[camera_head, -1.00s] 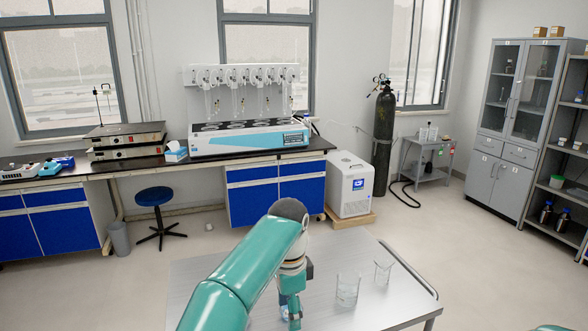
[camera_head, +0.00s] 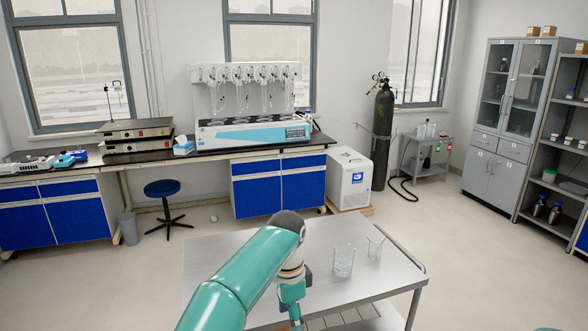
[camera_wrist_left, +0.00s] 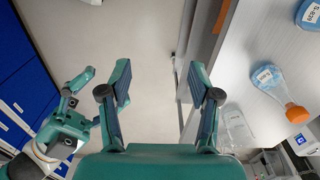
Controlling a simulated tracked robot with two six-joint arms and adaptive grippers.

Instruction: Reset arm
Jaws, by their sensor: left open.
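My left arm reaches in from the lower left in the head view, over the near part of the metal table (camera_head: 220,250). Its gripper (camera_head: 292,298) points down there, partly cut by the frame bottom. In the left wrist view my left gripper (camera_wrist_left: 158,85) has its two fingers wide apart, with only floor between them. It is empty. Another teal gripper (camera_wrist_left: 72,115), apparently my right one, shows at the left of that view; its jaw state is unclear. In the head view only a teal sliver of my right arm shows at the bottom right corner.
Two glass beakers stand on the table, one nearer (camera_head: 344,262) and one farther (camera_head: 375,247). Open floor (camera_head: 455,235) lies right of the table.

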